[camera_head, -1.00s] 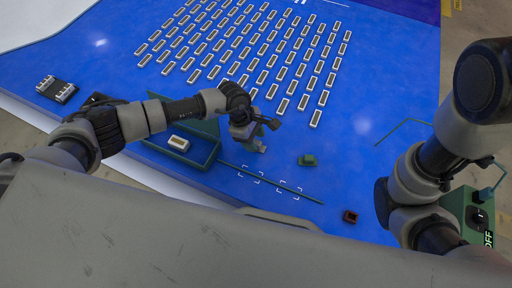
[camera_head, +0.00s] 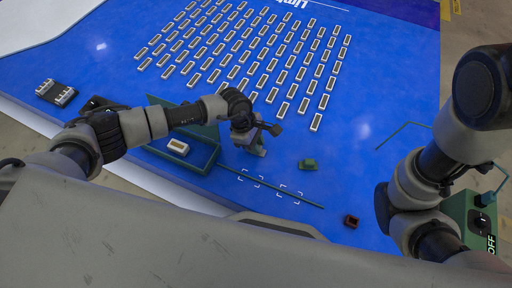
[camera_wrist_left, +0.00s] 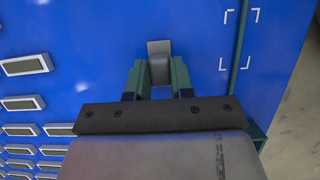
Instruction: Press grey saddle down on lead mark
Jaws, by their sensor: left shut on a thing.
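My left gripper (camera_head: 257,148) is shut on a grey saddle, a small block that shows between the green fingertips (camera_wrist_left: 159,72) in the left wrist view (camera_wrist_left: 159,52). The thin teal lead (camera_head: 272,186) runs along the near part of the blue board. White corner brackets mark two places on it, a left mark (camera_head: 250,178) and a right mark (camera_head: 290,192). The gripper and saddle are beside the lead, on its far side and apart from the marks. In the wrist view the lead (camera_wrist_left: 238,50) lies right of the saddle. Saddle height is unclear. My right gripper is out of view.
A green tray (camera_head: 205,168) holds a white-framed module (camera_head: 178,147). A green block (camera_head: 308,164) and a dark red block (camera_head: 351,221) lie on the board (camera_head: 350,150). Rows of modules fill its far part. A green switch box (camera_head: 470,210) reading OFF stands at right.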

